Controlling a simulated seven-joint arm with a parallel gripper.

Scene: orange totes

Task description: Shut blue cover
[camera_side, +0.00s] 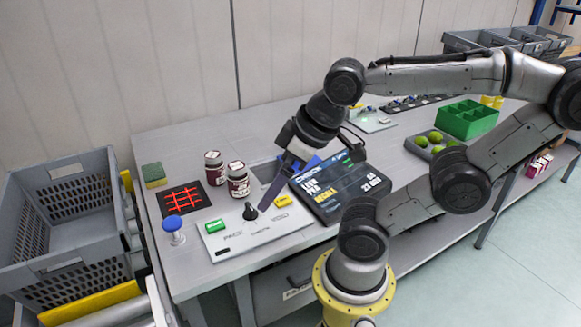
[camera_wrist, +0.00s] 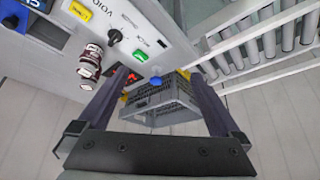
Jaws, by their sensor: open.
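A blue piece (camera_side: 310,163), which may be the blue cover, shows in the side view behind my gripper, beside the dark screen. My wrist hides much of it, so I cannot tell how far open it stands. My gripper (camera_side: 265,205) points down over the light control panel (camera_side: 222,241), close to the black knob (camera_side: 250,212). In the wrist view the two fingers of my gripper (camera_wrist: 152,78) are wide apart with nothing held between them.
A dark display (camera_side: 345,187) lies right of the panel. Two red-brown jars (camera_side: 238,185), a black pad with red lines (camera_side: 182,199) and a blue-topped button (camera_side: 173,227) stand left. A grey crate (camera_side: 60,225) is beside the table; a green bin (camera_side: 467,120) is farther right.

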